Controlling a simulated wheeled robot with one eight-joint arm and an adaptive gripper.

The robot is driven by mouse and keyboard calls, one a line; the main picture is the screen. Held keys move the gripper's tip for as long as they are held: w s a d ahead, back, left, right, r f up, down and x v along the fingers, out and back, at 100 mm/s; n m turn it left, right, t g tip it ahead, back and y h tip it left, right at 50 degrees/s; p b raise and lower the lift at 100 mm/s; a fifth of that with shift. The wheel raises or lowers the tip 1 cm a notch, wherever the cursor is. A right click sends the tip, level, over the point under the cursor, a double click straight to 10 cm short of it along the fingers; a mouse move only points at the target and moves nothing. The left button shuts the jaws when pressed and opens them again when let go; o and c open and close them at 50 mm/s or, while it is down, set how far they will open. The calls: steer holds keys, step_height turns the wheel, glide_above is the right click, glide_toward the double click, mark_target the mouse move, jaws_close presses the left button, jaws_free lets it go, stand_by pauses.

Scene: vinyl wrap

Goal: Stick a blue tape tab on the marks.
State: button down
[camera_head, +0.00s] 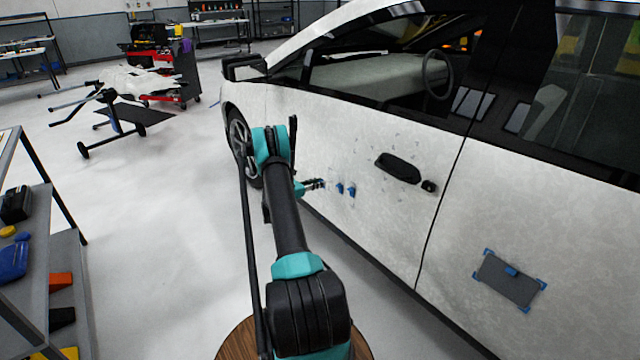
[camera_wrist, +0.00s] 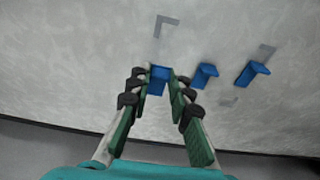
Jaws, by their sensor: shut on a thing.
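My gripper (camera_head: 316,184) is at the front door of the white car, left of two blue tape tabs (camera_head: 351,190) on that door. In the wrist view my gripper (camera_wrist: 160,74) is shut on a blue tape tab (camera_wrist: 157,82) between its fingertips. Whether this tab touches the door I cannot tell. Two more blue tabs, a near one (camera_wrist: 204,75) and a farther one (camera_wrist: 251,73), stick out from the door to the right. A grey corner-shaped mark (camera_wrist: 165,20) shows above the fingers. Fainter grey marks (camera_wrist: 266,50) lie to the right.
A grey rectangular panel (camera_head: 505,284) with blue pieces at its corners is on the rear door. A black door handle (camera_head: 398,167) is right of the tabs. A shelf rack (camera_head: 40,230) stands at the left. The floor between is clear.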

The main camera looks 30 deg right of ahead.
steer(key=a, duration=0.4)
steer(key=shift+s+a, duration=0.1)
steer(key=shift+s, duration=0.1)
stand_by(0.5)
